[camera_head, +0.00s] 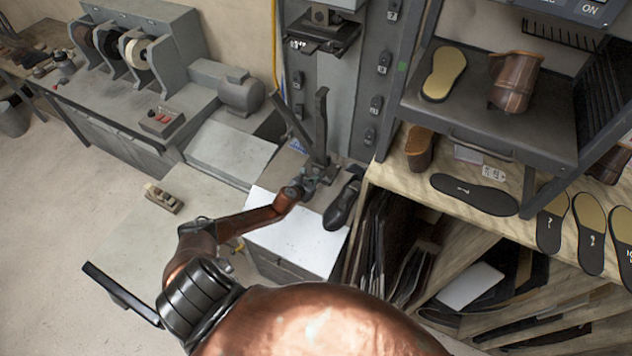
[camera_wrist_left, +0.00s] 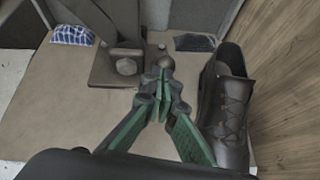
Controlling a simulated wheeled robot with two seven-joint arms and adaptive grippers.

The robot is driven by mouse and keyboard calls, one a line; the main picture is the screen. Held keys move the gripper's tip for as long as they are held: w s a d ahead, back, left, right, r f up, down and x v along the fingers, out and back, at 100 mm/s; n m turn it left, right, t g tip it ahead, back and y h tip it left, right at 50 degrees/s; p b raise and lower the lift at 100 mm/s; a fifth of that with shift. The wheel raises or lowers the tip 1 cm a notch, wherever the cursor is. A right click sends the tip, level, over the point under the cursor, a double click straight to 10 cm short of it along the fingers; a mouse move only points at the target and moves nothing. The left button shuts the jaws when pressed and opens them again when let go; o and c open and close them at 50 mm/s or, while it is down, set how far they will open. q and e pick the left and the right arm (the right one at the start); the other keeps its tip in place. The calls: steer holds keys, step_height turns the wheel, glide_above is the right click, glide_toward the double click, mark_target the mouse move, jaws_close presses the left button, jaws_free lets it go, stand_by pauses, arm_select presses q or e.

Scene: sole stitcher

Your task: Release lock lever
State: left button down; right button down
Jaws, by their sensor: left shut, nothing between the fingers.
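A dark metal stand (camera_head: 321,130) with two long bars, one upright and one slanted, rises from a low bench. In the left wrist view its base plate (camera_wrist_left: 108,68) carries a bolt and a small round knob (camera_wrist_left: 166,61), which may be the end of the lock lever. My left gripper (camera_head: 308,181) is at the foot of the stand. In the left wrist view the green-padded fingers of my left gripper (camera_wrist_left: 163,76) are together right at the knob, with nothing held between them. The fingertips overlap the knob in the picture; I cannot tell whether they touch. My right gripper is out of view.
A black shoe (camera_head: 343,202) stands close to the right of my gripper; it also shows in the left wrist view (camera_wrist_left: 226,105). A wooden shelf (camera_head: 510,205) with soles is further right. A blue checked cloth (camera_wrist_left: 72,34) lies left.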

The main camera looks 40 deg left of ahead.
arm_select(q)
steer(key=shift+w+r, duration=0.4)
steer(key=shift+r, duration=0.05)
stand_by(0.3)
steer(key=shift+s+r+p, duration=0.1)
steer(key=shift+r+p, duration=0.25)
steer(key=shift+p, duration=0.25)
steer(key=s+r+p, duration=0.4)
steer(key=r+p, duration=0.4)
steer(key=shift+s+p, duration=0.2)
steer(key=shift+p, duration=0.15)
steer(key=shift+d, duration=0.1)
